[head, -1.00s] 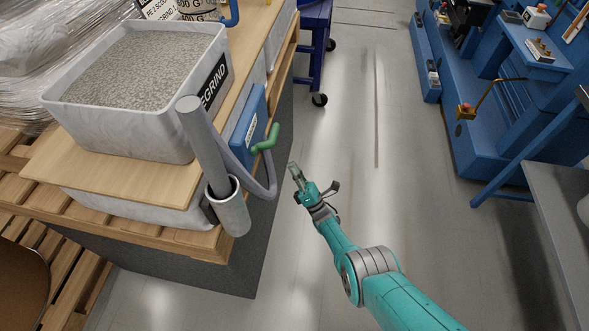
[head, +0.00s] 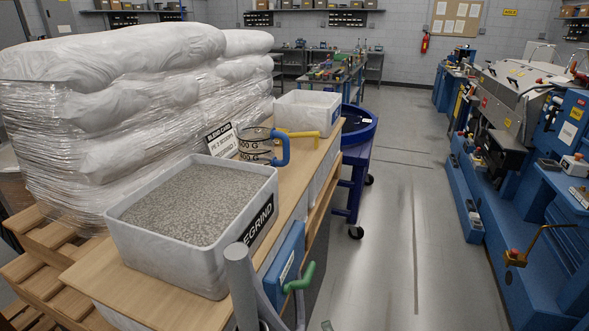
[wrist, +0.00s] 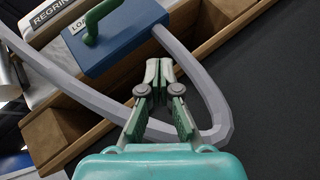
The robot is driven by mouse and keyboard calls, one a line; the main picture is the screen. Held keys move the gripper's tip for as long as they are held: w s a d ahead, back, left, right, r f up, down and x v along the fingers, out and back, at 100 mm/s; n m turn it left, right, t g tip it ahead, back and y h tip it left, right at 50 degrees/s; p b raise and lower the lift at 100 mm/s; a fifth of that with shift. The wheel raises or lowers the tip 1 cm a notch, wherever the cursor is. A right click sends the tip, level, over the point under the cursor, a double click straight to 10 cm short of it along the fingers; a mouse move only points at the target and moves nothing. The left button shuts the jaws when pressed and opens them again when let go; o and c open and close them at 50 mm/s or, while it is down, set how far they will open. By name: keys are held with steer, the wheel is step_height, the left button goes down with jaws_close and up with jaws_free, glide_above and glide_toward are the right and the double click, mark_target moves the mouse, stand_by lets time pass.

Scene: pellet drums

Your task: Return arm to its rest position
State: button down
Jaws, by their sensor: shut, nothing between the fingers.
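My gripper (wrist: 160,72) shows in the wrist view with its fingers together and nothing between them. In that picture a grey hose (wrist: 205,75) loops around and behind the fingers, and I cannot tell whether it touches them. Above the fingers is a blue box (wrist: 120,36) with a green handle. In the head view only a small tip of my arm may show at the bottom edge, so the arm's pose is mostly hidden there.
A REGRIND bin (head: 130,250) of grey pellets stands on the wooden bench top (head: 85,272). A grey tube (head: 240,275) and a green handle (head: 300,279) are at its near side. Blue machines (head: 550,230) line the right. The floor aisle (head: 400,215) between is clear.

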steer(key=s+d+f+m+h, duration=0.1)
steer(key=s+f+m+h, duration=0.3)
steer(key=s, duration=0.3)
steer(key=s+d+f+m+h, duration=0.2)
steer(key=s+f+m, duration=0.2)
steer(key=s+m, duration=0.25)
steer(key=s+d+r+m+g+h, duration=0.2)
steer(key=s+m+h, duration=0.35)
steer(key=s, duration=0.95)
steer(key=s+d+r+m+g+h, duration=0.1)
steer(key=s+d+r+m+g, duration=0.2)
steer(key=s+r+m, duration=1.2)
steer(key=s+r+g, duration=0.3)
steer(key=s+r, duration=0.2)
steer(key=r, duration=0.2)
steer(key=shift+r+h, duration=0.3)
steer(key=shift+h, duration=0.05)
steer(key=shift+s+d, duration=0.1)
